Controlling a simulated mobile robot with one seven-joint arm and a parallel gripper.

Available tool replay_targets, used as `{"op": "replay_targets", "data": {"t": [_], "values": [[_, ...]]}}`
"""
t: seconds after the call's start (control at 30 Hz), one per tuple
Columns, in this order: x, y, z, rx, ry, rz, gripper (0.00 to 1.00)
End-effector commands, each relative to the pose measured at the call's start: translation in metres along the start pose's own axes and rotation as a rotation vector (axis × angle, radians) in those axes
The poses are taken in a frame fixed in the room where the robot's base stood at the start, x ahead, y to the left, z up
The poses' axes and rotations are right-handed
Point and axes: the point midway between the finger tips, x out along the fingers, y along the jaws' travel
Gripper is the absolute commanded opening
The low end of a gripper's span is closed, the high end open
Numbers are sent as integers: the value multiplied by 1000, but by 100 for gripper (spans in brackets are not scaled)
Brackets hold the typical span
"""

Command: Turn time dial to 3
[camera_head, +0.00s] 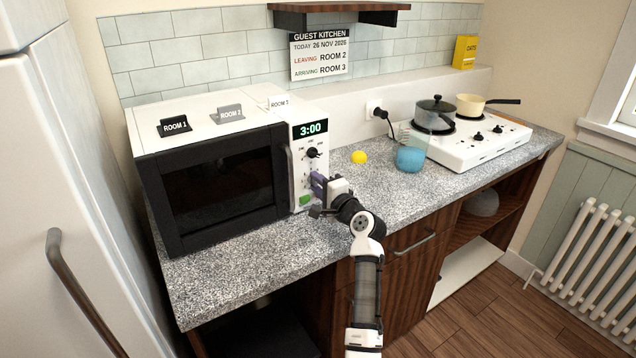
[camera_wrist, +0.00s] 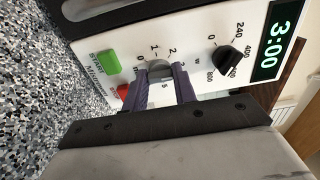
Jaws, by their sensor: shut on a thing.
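The microwave (camera_head: 215,175) stands on the left of the counter, its door shut. Its green display (camera_head: 310,129) reads 3:00 and also shows in the wrist view (camera_wrist: 277,38). My gripper (camera_head: 318,184) is at the control panel. In the wrist view its purple fingers (camera_wrist: 165,84) are closed around the lower, grey time dial (camera_wrist: 160,70), one on each side. Numbers such as 0, 1, 2 and 5 show around this dial; the fingers cover part of the scale, and the pointer is hard to read.
A black power dial (camera_wrist: 228,60) sits between the time dial and the display. A green button (camera_wrist: 105,62) and a red button (camera_wrist: 123,91) are below the time dial. The front counter is clear.

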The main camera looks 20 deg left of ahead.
Motion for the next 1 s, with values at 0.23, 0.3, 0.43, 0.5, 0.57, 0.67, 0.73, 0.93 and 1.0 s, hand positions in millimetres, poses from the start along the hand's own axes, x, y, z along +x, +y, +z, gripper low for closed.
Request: {"op": "replay_targets", "data": {"t": [0.23,0.3,0.43,0.5,0.57,0.67,0.73,0.93,1.0], "values": [[0,-1,-2,2,4,-2,4],[0,-1,-2,2,4,-2,4],[0,-1,-1,2,4,-2,36],[0,-1,-1,2,3,-2,46],[0,-1,-1,2,3,-2,49],[0,-1,-1,2,2,-1,49],[0,0,0,1,1,-1,49],[-8,1,-1,1,1,-2,49],[-17,2,-1,2,3,-3,49]]}}
